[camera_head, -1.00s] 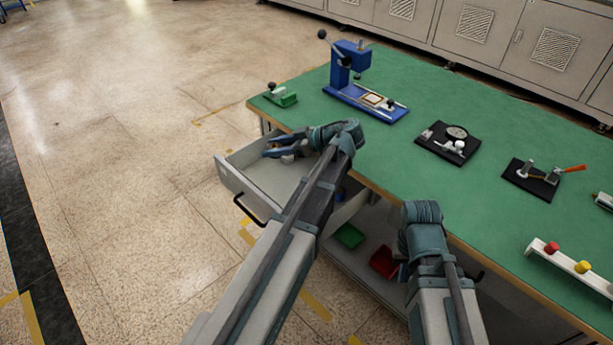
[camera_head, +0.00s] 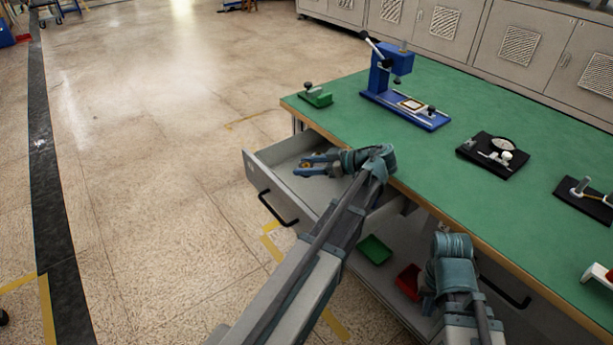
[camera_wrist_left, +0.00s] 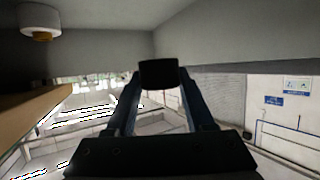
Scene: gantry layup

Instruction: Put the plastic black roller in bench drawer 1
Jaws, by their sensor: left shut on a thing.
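My left gripper (camera_head: 304,165) is over the inside of the open drawer (camera_head: 270,187) at the bench's left end. In the left wrist view its two fingers close on a small black block-like thing (camera_wrist_left: 158,74), which I take to be the black roller. In the head view the roller cannot be made out between the fingers. Whether it touches the drawer floor cannot be told. My right arm is low in front of the bench in the head view; its gripper is hidden.
A small white and yellow piece (camera_wrist_left: 40,22) shows in the left wrist view. The green bench top (camera_head: 420,165) holds a blue press (camera_head: 392,85) and fixtures. The floor left of the drawer is clear.

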